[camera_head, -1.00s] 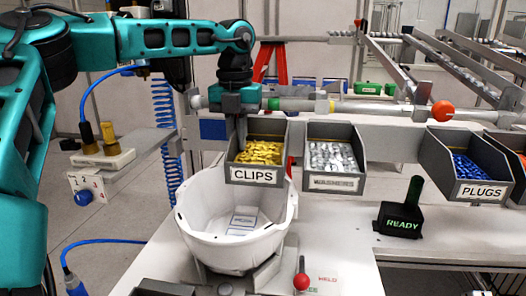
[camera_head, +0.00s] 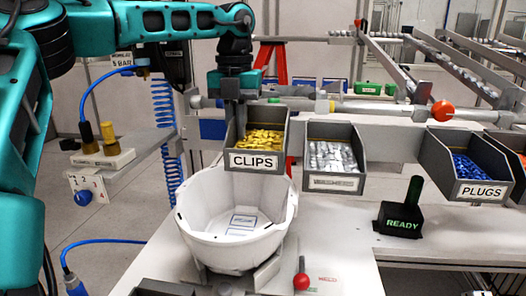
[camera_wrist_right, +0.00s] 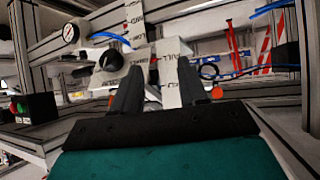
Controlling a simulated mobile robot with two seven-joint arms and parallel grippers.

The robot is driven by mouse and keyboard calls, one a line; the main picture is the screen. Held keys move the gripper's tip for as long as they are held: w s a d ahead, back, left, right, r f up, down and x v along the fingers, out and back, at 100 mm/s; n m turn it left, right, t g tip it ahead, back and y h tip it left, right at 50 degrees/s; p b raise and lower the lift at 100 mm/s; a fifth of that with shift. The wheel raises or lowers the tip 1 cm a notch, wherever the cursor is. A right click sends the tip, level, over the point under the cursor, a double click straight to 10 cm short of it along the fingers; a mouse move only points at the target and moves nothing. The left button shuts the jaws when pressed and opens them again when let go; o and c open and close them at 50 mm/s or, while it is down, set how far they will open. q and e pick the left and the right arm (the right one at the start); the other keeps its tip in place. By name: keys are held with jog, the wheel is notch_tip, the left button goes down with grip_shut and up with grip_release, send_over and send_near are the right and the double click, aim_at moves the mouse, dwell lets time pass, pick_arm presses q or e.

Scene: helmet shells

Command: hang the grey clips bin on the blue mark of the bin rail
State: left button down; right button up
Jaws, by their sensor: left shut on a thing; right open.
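The grey clips bin (camera_head: 258,163) holds yellow clips and has a white CLIPS label on its front. It hangs in the air above the white helmet shell, close in front of the bin rail (camera_head: 390,143). My left gripper (camera_head: 240,117) points down and is shut on the bin's back left wall; its fingertips are partly hidden. A blue mark (camera_head: 212,129) shows on the rail just left of the bin. The bin covers the rail behind it. My right gripper (camera_wrist_right: 160,88) shows only in the right wrist view, open, with nothing between its fingers.
The washers bin (camera_head: 333,182) hangs close to the right of the clips bin. The plugs bin (camera_head: 482,191) is farther right. The white shell (camera_head: 205,237) sits below in its stand. A black READY box (camera_head: 401,220) stands on the table. A grey pipe runs behind above the rail.

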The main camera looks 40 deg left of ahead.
aim_at(230, 123)
pick_arm(q)
jog(key=shift+s+d+b, duration=0.4)
jog(key=shift+s+b, duration=0.1)
jog(key=shift+s, duration=0.25)
jog(key=shift+s+d+b, duration=0.45)
jog(key=shift+s+b, duration=0.05)
jog(key=shift+s, duration=0.2)
jog(key=shift+s+d+b, duration=0.4)
jog(key=shift+s+b, duration=0.1)
jog(key=shift+s, duration=0.25)
jog(key=shift+s+d+b, duration=0.35)
jog(key=shift+s+d, duration=0.05)
jog(key=shift+s, duration=0.35)
jog(key=shift+s+d+b, duration=0.35)
jog(key=shift+s+b, duration=0.05)
jog(key=shift+s, duration=0.3)
jog(key=shift+s+d+b, duration=0.35)
jog(key=shift+s+d, duration=0.05)
jog(key=shift+s, duration=0.35)
jog(key=s+a, duration=0.4)
jog(key=a, duration=0.7)
jog(key=w+a+f+p, duration=0.2)
jog(key=w+a+p, duration=0.2)
jog(key=w, duration=0.3)
jog(key=shift+f, duration=0.15)
jog(key=shift+w, duration=0.1)
jog(key=c, duration=1.2)
grip_release()
